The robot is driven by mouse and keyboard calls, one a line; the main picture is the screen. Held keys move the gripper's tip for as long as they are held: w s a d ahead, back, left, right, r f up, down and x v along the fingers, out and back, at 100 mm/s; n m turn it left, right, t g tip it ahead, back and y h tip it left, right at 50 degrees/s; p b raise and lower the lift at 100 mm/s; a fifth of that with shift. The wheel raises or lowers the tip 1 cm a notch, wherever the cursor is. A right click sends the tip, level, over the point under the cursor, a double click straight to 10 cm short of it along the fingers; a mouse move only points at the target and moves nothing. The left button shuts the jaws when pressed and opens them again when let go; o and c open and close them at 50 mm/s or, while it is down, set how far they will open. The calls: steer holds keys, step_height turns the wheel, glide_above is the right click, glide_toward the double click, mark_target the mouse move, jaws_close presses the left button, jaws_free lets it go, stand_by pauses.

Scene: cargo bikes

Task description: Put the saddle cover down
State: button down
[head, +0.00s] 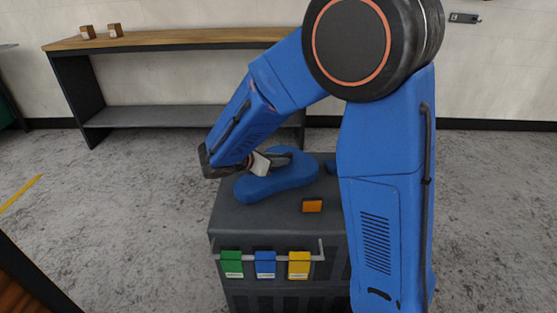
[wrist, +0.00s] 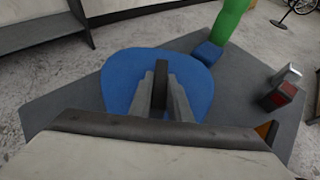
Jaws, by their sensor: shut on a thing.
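The blue saddle cover (head: 262,188) is a broad, rounded flat shape over the top of the dark grey cabinet (head: 228,215). It also shows in the wrist view (wrist: 118,78), around and beyond the fingers. My gripper (head: 280,159) is directly over the cover and shut on it. In the wrist view my gripper (wrist: 160,88) has a dark upright piece between its pale fingers, above the middle of the cover. I cannot tell whether the cover's underside touches the cabinet top. My gripper and arm hide part of it.
An orange block (head: 312,206) lies on the cabinet top. Green (head: 231,262), blue (head: 265,262) and yellow (head: 299,263) tags hang on the front rail. The wrist view shows a green upright thing (wrist: 230,20), a small blue block (wrist: 207,53) and a red-grey item (wrist: 279,94). A wooden-topped bench (head: 170,39) stands behind.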

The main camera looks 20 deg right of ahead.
steer(key=shift+f, duration=0.1)
steer(key=c, duration=1.6)
jaws_free()
steer(key=shift+c, duration=0.2)
